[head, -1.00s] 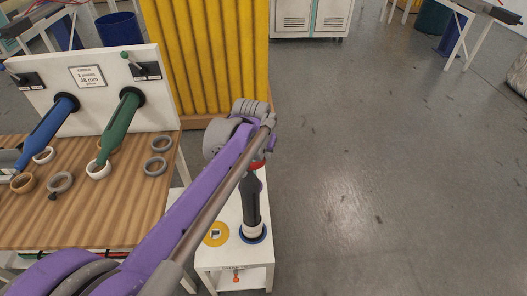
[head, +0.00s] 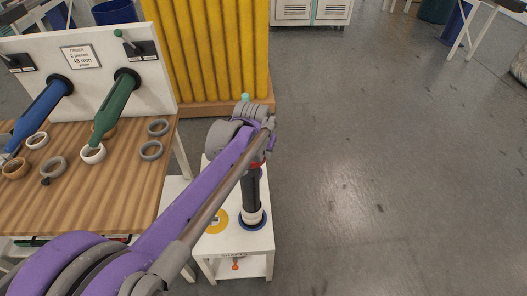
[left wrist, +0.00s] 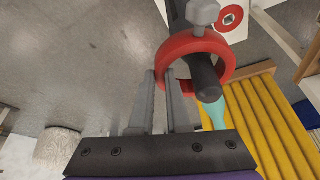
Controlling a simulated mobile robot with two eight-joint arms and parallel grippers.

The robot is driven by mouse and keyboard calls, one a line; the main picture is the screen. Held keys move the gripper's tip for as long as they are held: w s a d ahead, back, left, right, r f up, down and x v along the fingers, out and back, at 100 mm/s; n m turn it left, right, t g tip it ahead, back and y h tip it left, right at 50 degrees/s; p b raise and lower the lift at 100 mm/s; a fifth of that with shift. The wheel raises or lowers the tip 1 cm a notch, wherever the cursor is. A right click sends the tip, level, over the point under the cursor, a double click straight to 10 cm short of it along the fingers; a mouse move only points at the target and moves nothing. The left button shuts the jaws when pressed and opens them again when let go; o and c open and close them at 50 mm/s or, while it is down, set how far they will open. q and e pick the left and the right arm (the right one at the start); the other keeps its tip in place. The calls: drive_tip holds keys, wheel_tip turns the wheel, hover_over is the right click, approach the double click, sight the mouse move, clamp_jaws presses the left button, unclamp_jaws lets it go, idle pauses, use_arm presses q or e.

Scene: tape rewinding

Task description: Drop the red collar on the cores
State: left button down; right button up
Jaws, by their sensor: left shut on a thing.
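The red collar (left wrist: 183,45) is a ring with a grey screw on its side. In the left wrist view my left gripper (left wrist: 159,77) is shut on its rim. The collar appears to surround the dark post (left wrist: 206,78) near its free end; its exact seating is unclear. In the head view, a sliver of red (head: 257,165) shows under my left gripper (head: 258,145), above the upright dark post (head: 252,188). A white core (head: 252,216) sits low on the post, above a blue ring (head: 252,226). My right gripper is not in view.
The post stands on a small white cart (head: 238,245) beside a yellow disc (head: 217,221). The wooden table (head: 95,190) on the left carries loose rings, with blue (head: 42,110) and green (head: 117,102) spindles above. A yellow ribbed panel (head: 210,50) stands behind.

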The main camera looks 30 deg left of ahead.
use_arm(q)
drive_tip(key=c, duration=0.8)
unclamp_jaws()
drive_tip(key=p+v, duration=0.1)
drive_tip(key=v, duration=1)
drive_tip(key=shift+w, duration=0.1)
